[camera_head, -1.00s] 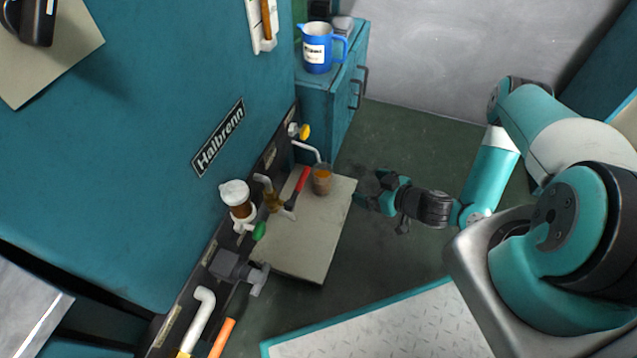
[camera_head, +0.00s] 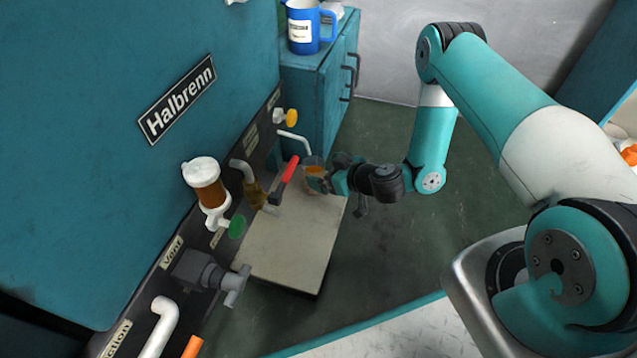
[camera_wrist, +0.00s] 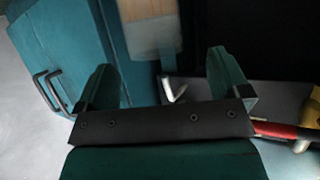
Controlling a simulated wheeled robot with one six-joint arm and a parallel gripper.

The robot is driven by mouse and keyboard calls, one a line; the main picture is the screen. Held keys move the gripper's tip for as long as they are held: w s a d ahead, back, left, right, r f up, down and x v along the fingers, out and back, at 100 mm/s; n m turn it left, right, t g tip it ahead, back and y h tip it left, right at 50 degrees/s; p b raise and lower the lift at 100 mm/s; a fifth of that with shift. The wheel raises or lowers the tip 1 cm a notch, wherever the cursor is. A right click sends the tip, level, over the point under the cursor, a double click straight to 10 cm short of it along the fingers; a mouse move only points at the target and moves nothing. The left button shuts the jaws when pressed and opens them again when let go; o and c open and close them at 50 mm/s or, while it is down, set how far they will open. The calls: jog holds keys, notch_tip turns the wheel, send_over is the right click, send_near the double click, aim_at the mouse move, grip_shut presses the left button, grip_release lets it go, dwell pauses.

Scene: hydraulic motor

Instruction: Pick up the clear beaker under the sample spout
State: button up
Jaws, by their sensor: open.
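The clear beaker (camera_head: 313,168) stands near the far corner of the pale tray, holding amber liquid, below the tip of the white sample spout (camera_head: 294,138). My gripper (camera_head: 322,181) is right at its side in the head view and partly covers it. In the wrist view the open fingers of my gripper (camera_wrist: 165,75) point up the picture. The beaker (camera_wrist: 150,25) shows there, upside down and cut off by the top edge, lined up between the fingers. The spout (camera_wrist: 175,92) shows below it. Whether either finger touches the beaker cannot be told.
A red-handled valve (camera_head: 287,176) is close left of the beaker. The pale tray (camera_head: 285,250) is bare toward the front. A yellow knob (camera_head: 291,117) sits above the spout. A teal cabinet (camera_head: 320,95) with a blue jug (camera_head: 305,28) stands behind.

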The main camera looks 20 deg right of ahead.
aim_at(305, 164)
jog(key=b+x, duration=0.3)
jog(key=x, duration=0.1)
jog(key=shift+w+d+b, duration=0.15)
jog(key=shift+w+b, duration=0.1)
jog(key=shift+b, duration=0.05)
jog(key=shift+w+a, duration=0.25)
jog(key=shift+w, duration=0.3)
jog(key=c, duration=1.5)
